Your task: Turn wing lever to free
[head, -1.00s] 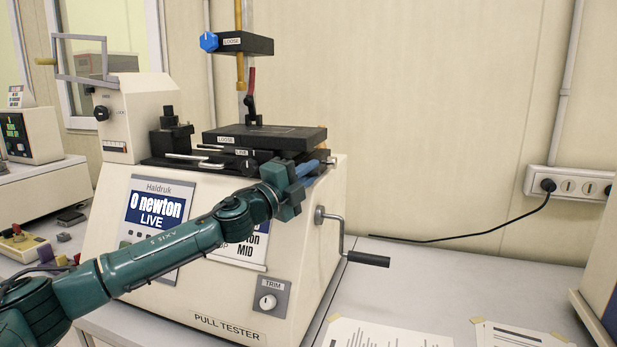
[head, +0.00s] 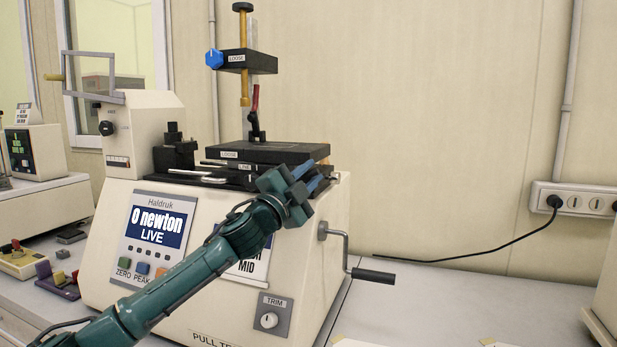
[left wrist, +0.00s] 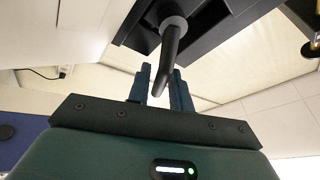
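In the left wrist view a dark grey lever (left wrist: 170,50) hangs from a round hub under a black block; it looks like the wing lever. My left gripper (left wrist: 161,72) is open, its two blue fingers on either side of the lever's lower end, with a visible gap. I cannot tell whether they touch it. In the head view my left gripper (head: 312,174) is at the right front edge of the black platform (head: 262,152) labelled LOOSE, on the pull tester (head: 300,290). The lever is not clearly seen there. My right gripper is not in view.
A crank handle (head: 372,275) sticks out from the tester's right side, below my gripper. Above the platform is a black clamp block (head: 252,62) with a blue knob (head: 214,58) and a LOOSE label. A power strip (head: 570,199) is at the right. The tabletop right of the tester is mostly clear.

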